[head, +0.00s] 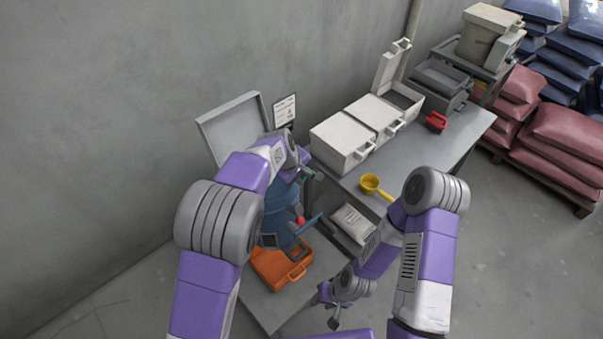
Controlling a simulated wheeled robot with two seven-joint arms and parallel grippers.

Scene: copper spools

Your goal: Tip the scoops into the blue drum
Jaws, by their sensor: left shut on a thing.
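The blue drum (279,204) stands left of the table, largely hidden behind my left arm. My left gripper (303,172) is above the drum, near its right side. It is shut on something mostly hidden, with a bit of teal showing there. A yellow scoop (370,183) lies near the table's front left edge, its handle pointing toward my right arm. A red scoop (436,122) lies farther back on the table. My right gripper (335,312) hangs low in front of the table, away from both scoops; its jaws are too small to read.
White boxes (342,142) stand along the back of the grey table (408,157), one with its lid up. Grey trays (440,82) stand behind. An orange case (281,266) lies below the drum. A raised grey panel (234,129) stands by the wall. Red sacks (567,140) are stacked right.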

